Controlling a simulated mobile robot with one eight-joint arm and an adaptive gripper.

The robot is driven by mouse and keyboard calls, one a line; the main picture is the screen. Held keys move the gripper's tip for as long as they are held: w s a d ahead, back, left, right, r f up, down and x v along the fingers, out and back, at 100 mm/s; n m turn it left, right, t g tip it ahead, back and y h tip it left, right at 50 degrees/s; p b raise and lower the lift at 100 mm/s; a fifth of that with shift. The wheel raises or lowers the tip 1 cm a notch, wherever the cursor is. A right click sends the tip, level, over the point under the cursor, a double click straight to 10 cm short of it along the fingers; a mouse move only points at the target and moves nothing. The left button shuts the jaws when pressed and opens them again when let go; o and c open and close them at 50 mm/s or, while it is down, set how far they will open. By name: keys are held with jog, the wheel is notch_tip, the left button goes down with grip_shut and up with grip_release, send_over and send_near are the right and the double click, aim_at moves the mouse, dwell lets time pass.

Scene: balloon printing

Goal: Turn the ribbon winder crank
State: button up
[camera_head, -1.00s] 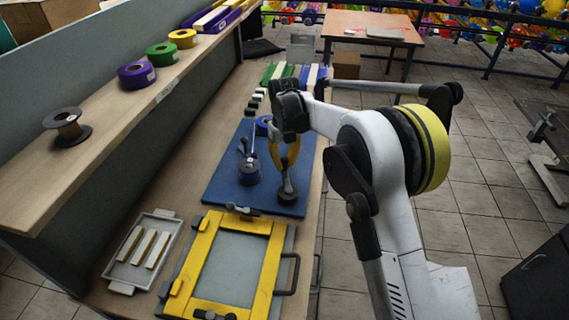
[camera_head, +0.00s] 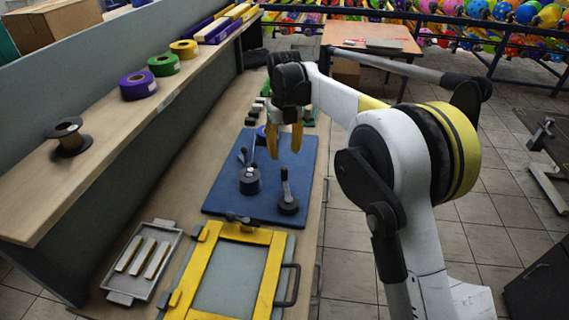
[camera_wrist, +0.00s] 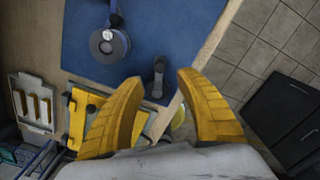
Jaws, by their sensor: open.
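A ribbon winder stands on a blue mat (camera_head: 225,190). In the wrist view the roll (camera_wrist: 109,44) is at the upper left and the handle (camera_wrist: 158,79) lies between and beyond my fingertips. My gripper (camera_head: 286,147) is open and empty, with its yellow fingers above and behind the handle, apart from it. In the wrist view my gripper (camera_wrist: 158,78) shows both fingers spread wide.
A yellow frame (camera_head: 186,300) lies in front of the mat, and a grey tray (camera_head: 118,283) with pale strips is left of it. A shelf (camera_head: 100,150) with ribbon rolls runs along the left. Small dark and green items lie behind the mat. Tiled floor is at right.

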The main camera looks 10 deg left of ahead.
jog(key=shift+r, duration=1.3)
jog(key=shift+c, duration=0.6)
